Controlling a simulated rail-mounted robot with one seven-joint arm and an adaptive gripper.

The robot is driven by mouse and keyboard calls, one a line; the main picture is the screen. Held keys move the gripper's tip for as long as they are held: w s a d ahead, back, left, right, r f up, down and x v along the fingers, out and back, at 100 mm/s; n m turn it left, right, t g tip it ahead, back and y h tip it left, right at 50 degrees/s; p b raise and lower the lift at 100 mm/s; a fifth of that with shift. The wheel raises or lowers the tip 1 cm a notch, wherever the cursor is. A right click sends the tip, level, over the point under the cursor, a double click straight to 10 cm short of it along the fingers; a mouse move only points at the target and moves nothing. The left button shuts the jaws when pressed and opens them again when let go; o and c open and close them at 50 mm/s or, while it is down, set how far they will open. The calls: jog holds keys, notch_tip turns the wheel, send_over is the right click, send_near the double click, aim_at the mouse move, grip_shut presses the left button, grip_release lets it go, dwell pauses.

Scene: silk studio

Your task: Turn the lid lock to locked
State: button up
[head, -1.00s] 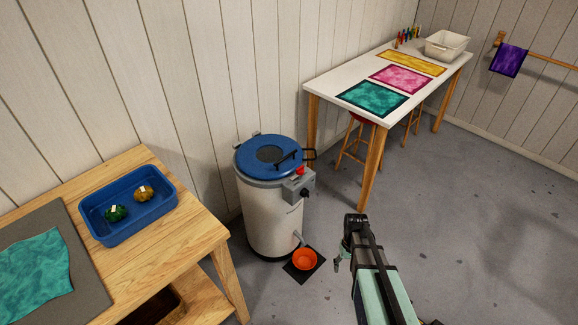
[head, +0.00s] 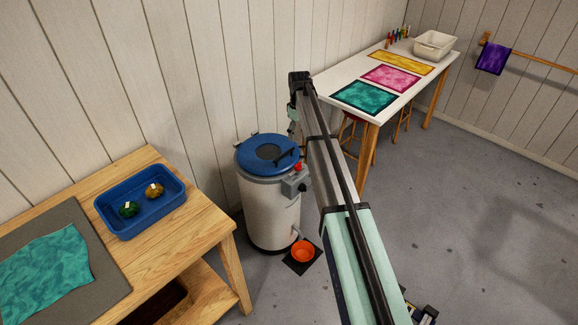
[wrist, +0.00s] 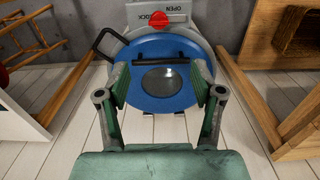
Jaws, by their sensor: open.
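The white drum machine (head: 268,215) stands on the floor with its round blue lid (head: 262,150) down. In the wrist view, the blue lid (wrist: 140,88) with its grey window fills the middle. The red lid lock knob (wrist: 158,19) sits on a grey box beyond the lid, by the upside-down words OPEN and LOCK. It is a small red spot in the head view (head: 298,167). My gripper (wrist: 159,82) is open and empty, its two green fingers apart above the lid. In the head view, my arm partly hides my gripper.
A wooden table with a blue tray (head: 140,225) is at left. A white table (head: 345,77) with dyed cloths stands behind right.

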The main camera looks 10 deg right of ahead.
aim_at(298, 164)
jog(key=f+p, duration=0.5)
jog(key=f, duration=1.2)
jog(key=shift+d+f, duration=0.2)
jog(key=c, duration=1.2)
